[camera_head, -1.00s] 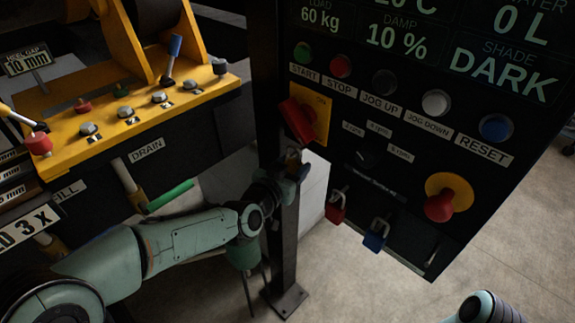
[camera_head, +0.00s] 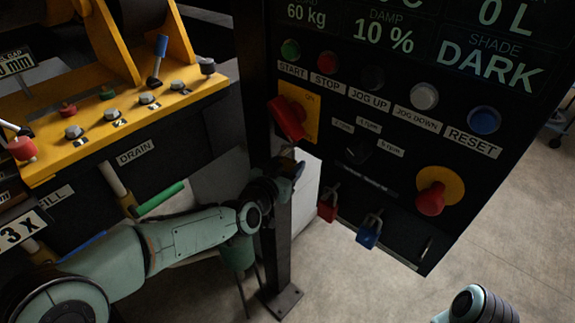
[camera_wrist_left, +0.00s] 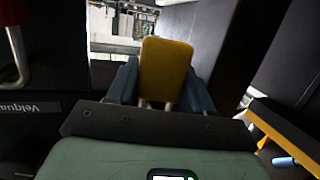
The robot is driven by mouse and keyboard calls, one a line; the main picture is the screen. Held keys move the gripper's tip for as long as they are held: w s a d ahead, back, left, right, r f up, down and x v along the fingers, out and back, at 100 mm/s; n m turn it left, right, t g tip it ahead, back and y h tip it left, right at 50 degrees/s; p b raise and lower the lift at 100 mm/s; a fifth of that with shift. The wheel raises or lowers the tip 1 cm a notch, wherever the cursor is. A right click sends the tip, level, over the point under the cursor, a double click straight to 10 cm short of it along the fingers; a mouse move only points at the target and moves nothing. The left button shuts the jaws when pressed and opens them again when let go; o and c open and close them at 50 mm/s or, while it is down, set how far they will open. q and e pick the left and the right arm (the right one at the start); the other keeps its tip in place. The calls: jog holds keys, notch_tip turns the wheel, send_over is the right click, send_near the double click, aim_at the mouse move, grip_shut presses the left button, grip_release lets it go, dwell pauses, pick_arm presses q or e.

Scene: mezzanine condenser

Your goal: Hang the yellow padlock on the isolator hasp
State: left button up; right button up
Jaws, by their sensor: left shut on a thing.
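My left gripper (camera_head: 288,172) is below the isolator, at the left edge of the black control panel. In the left wrist view its two fingers (camera_wrist_left: 165,88) are shut on the yellow padlock (camera_wrist_left: 166,68). The padlock's body faces the camera, with pale shackle legs partly showing beneath it. The isolator has a red handle (camera_head: 287,118) on a yellow plate (camera_head: 312,104). The hasp is too small and dark to make out, and I cannot tell whether the shackle touches it.
A red padlock (camera_head: 328,206) and a blue padlock (camera_head: 369,233) hang along the panel's lower edge. A red stop knob (camera_head: 431,199) juts out at the right. A dark post (camera_head: 277,240) stands beneath my gripper. A yellow machine deck (camera_head: 110,125) with levers is at left.

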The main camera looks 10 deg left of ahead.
pick_arm(q)
jog(key=o, duration=1.2)
